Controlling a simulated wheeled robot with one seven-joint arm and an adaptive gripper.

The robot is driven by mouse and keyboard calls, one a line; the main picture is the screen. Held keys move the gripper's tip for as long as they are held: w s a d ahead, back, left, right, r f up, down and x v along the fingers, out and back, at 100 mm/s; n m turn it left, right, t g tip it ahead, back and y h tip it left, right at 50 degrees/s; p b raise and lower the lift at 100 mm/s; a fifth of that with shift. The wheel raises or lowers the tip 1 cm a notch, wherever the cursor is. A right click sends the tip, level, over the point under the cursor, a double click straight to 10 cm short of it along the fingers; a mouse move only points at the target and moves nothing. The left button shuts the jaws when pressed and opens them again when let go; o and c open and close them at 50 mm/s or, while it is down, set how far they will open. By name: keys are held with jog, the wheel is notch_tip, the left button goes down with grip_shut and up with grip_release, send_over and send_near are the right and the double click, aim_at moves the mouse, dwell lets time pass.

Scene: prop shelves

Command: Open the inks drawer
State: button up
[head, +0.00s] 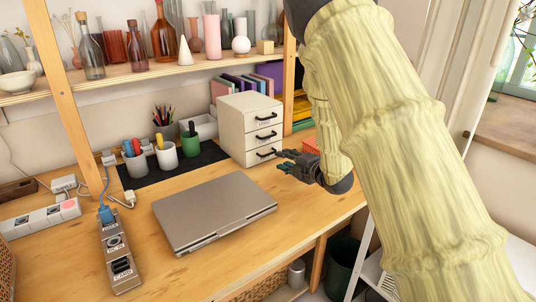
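A small cream box with three stacked drawers (249,128) stands on the desk by the back wall. Each drawer has a black handle and a small label too small to read, so I cannot tell which is the inks drawer. All three drawers look closed. My gripper (279,160) is just right of and in front of the bottom drawer, its fingertips close to the bottom handle (266,153). The fingers look spread apart with nothing between them. Whether they touch the handle cannot be told. My arm comes in from the upper right.
A closed grey laptop (214,211) lies in front of the drawers. Pen cups (166,156) stand on a dark mat to the left. A red box (311,145) sits behind my gripper. A shelf (150,72) with bottles and vases runs above; a wooden post (289,85) rises beside the drawers.

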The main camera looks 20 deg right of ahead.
aim_at(269, 154)
jog(key=shift+w+a+r, duration=0.15)
jog(key=shift+w+r, duration=0.05)
jog(key=shift+w, duration=0.15)
jog(key=w+f, duration=0.1)
jog(key=w+a, duration=0.1)
jog(key=w, duration=0.1)
jog(key=w+f, duration=0.1)
jog(key=w, duration=0.1)
jog(key=shift+w+a+f, duration=0.15)
jog(key=shift+a+f, duration=0.05)
jog(key=shift+f, duration=0.1)
jog(key=shift+w+a+r, duration=0.15)
jog(key=shift+w+a, duration=0.15)
jog(key=shift+w, duration=0.3)
jog(key=shift+x, duration=0.8)
jog(key=shift+s, duration=0.1)
grip_shut()
